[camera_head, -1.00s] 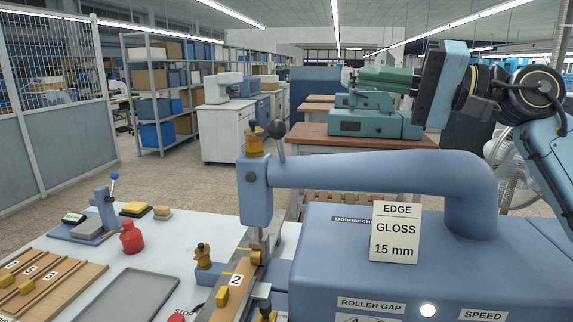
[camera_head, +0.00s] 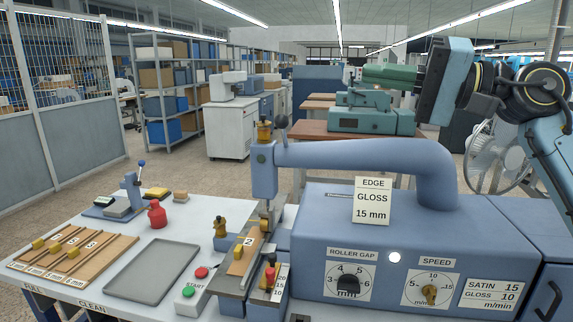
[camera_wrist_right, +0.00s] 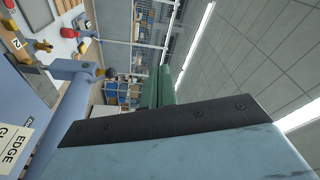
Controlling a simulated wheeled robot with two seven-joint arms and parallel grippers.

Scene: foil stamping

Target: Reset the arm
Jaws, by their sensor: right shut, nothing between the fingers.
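My right gripper (camera_head: 366,75) is at the upper right of the head view, at the end of my blue and black arm. Its green fingers point left, are shut together and hold nothing. They are raised above and behind the blue foil machine (camera_head: 330,235), clear of it. In the right wrist view the shut fingers (camera_wrist_right: 160,80) point up towards shelves and the ceiling, with the machine off to the left. My left gripper is not in view.
A wooden piece marked 2 (camera_head: 241,262) lies at the machine's feed. A grey tray (camera_head: 152,272), a board with numbered pieces (camera_head: 100,257), a red bottle (camera_head: 156,215) and a start/stop box (camera_head: 190,292) stand on the bench. Air around the right gripper is free.

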